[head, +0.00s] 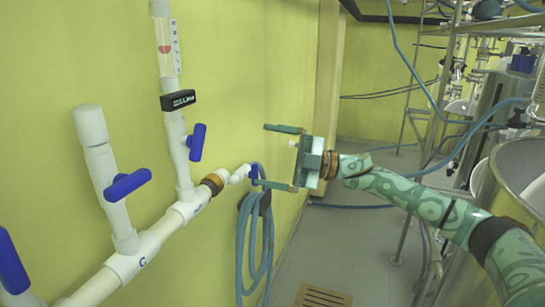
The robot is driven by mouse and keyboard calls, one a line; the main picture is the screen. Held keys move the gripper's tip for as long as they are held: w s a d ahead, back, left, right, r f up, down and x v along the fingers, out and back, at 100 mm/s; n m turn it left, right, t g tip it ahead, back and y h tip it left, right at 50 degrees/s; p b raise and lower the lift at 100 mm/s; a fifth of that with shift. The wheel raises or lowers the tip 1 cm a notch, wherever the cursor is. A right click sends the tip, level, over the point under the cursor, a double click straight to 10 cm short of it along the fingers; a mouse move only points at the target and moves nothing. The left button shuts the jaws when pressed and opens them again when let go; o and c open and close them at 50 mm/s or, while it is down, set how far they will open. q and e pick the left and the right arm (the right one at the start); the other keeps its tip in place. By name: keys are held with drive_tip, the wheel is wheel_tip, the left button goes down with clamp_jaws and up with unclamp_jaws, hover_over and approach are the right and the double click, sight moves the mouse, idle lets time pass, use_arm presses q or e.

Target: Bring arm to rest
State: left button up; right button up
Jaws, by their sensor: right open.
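My right arm (405,192), patterned in green, reaches in from the lower right of the head view. Its right gripper (276,157) points left toward the yellow wall. The two green fingers are spread wide, one above the other, with nothing held between them. The lower finger overlaps the area of a small blue handle (254,172) at the end of the white pipe; I cannot tell whether they touch. My left arm and gripper are not in view.
White pipes (160,236) with blue valve handles (127,184) run along the yellow wall (255,60). A coiled blue hose (242,245) hangs below the gripper. Metal racks and vessels stand at the right. The grey floor (350,250) has a brown drain grate (322,296).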

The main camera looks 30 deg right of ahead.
idle(0.5)
